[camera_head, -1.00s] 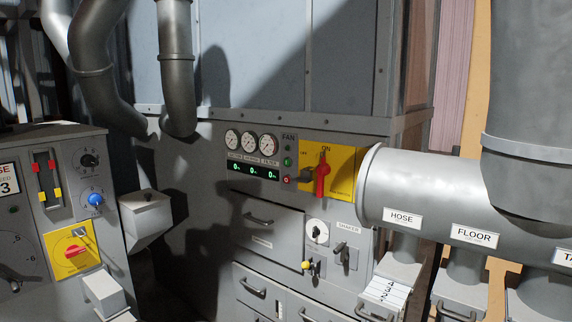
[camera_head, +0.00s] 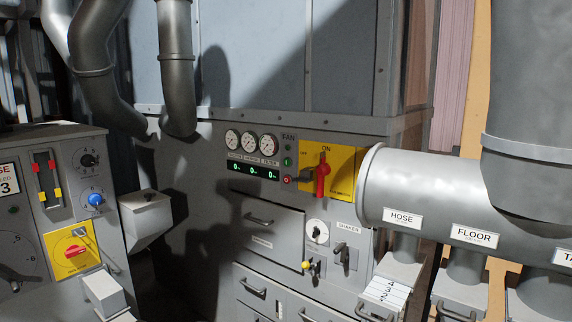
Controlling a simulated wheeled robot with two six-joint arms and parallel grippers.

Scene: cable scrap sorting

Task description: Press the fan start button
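The fan panel is on the grey cabinet (camera_head: 200,170) in the middle of the view. Under the FAN label (camera_head: 288,137) sits a green button (camera_head: 287,161), with a red button (camera_head: 286,180) below it. To their right a red rotary handle (camera_head: 322,177) stands upright on a yellow plate (camera_head: 345,165), pointing at ON. Three round gauges (camera_head: 250,141) and a display with green zeros (camera_head: 252,170) are to the left of the buttons. Neither of my grippers is in view.
A large grey duct (camera_head: 420,180) labelled HOSE and FLOOR juts out at the right. A machine with a blue knob (camera_head: 95,199) and a red switch (camera_head: 75,251) stands at the left. Drawers with handles (camera_head: 258,220) and a shaker lever (camera_head: 341,247) are below the panel.

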